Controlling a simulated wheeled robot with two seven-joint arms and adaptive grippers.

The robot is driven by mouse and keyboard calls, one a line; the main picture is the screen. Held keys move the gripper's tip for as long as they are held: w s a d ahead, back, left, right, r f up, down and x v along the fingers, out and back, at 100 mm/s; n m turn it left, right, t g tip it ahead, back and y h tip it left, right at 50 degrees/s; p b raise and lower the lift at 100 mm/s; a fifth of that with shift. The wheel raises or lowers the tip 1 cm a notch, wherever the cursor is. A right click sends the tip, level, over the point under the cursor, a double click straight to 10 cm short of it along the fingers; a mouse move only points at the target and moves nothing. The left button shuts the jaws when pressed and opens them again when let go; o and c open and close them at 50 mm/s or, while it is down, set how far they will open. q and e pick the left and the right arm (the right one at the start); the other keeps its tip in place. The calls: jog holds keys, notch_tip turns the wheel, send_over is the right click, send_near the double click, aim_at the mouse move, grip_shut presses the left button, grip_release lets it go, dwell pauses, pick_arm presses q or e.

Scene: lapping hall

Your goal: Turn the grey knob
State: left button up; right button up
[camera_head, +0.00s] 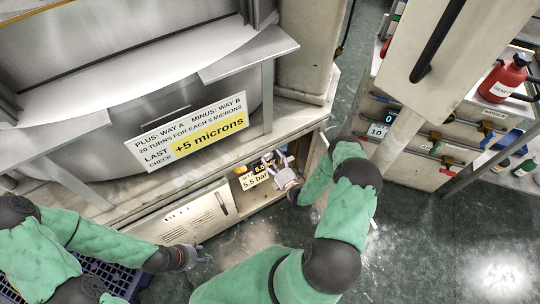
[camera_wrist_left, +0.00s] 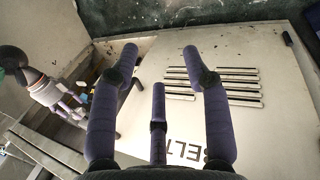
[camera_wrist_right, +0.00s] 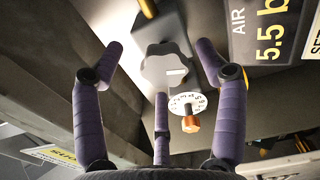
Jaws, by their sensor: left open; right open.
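The grey knob (camera_wrist_right: 166,74) shows in the right wrist view, lobed with a white mark on its face, between and beyond my right gripper's fingertips. My right gripper (camera_wrist_right: 160,62) is open, with fingers to the left, right and below the knob; I cannot tell if any touch it. In the head view my right gripper (camera_head: 273,163) reaches into the open compartment and hides the knob.
The compartment's walls are close around my right gripper.

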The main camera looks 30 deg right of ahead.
aim_at(269, 157)
jog(key=s, duration=0.8)
jog(key=shift+s, duration=0.4)
jog(key=w+m, duration=0.2)
jog(key=w, duration=0.1)
jog(key=w+m, duration=0.3)
jog(key=w, duration=0.1)
jog(key=w+a+m+p, duration=0.1)
jog(key=w+m, duration=0.2)
jog(key=shift+w+f, duration=0.15)
jog(key=shift+w, duration=0.15)
jog(key=shift+w+d, duration=0.1)
jog(key=shift+w, duration=0.55)
jog(key=shift+c, duration=0.3)
jog(key=c, duration=1.1)
